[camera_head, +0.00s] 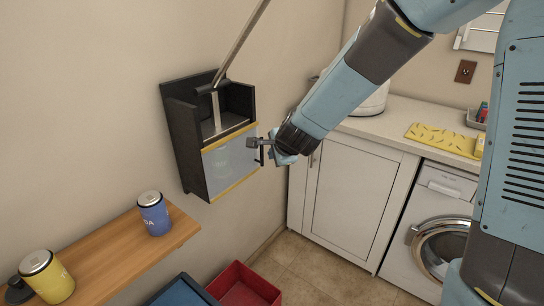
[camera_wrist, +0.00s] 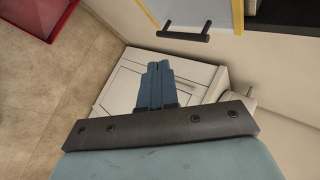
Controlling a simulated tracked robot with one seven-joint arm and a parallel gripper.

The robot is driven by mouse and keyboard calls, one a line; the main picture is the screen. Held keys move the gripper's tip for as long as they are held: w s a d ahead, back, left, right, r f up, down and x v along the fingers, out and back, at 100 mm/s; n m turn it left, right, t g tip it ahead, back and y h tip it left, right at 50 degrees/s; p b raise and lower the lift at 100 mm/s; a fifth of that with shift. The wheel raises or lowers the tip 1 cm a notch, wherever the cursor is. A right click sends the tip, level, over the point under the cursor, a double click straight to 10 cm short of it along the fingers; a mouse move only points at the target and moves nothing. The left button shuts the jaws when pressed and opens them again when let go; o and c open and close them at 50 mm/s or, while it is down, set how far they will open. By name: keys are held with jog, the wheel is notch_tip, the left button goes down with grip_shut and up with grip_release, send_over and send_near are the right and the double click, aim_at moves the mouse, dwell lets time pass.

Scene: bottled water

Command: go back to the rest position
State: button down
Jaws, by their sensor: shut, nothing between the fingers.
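My gripper (camera_head: 252,143) is in front of the dark wall box, close to its door handle (camera_head: 262,155) in the head view. In the wrist view my gripper (camera_wrist: 158,66) has its blue fingers together with nothing between them. The handle (camera_wrist: 185,34) shows apart from the fingertips there. The wall box (camera_head: 182,125) has an open upper part and a translucent door (camera_head: 230,162) with yellow edges below, which looks closed. Something faintly green shows behind the door, too blurred to name.
A wooden shelf (camera_head: 125,252) at left holds a blue can (camera_head: 154,215) and a yellow can (camera_head: 47,279). A red bin (camera_head: 243,287) is on the floor. A white cabinet (camera_head: 350,200), counter (camera_head: 400,120) and washing machine (camera_head: 440,225) stand at right.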

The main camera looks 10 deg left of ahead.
jog(key=s+d+r+m+t+h, duration=0.1)
jog(key=d+r+m+h, duration=0.3)
jog(key=d+m, duration=0.55)
jog(key=s+d+r+m+h, duration=0.2)
jog(key=d+r+m, duration=0.5)
jog(key=m, duration=0.4)
jog(key=s+d+r+m+t+h, duration=0.15)
jog(key=d+r+m, duration=0.25)
jog(key=d+m, duration=0.55)
jog(key=s+d+r+m+g+h, duration=0.1)
jog(key=s+d+m+g+h, duration=0.15)
jog(key=s+d+m, duration=0.85)
jog(key=s+a+m+g+y, duration=0.1)
jog(key=s+m, duration=0.3)
jog(key=m, duration=0.5)
jog(key=s+a+m+g+y, duration=0.1)
jog(key=s+a+m+y, duration=0.3)
jog(key=m, duration=0.5)
jog(key=shift+s+m+g+y, duration=0.3)
jog(key=shift+s, duration=0.25)
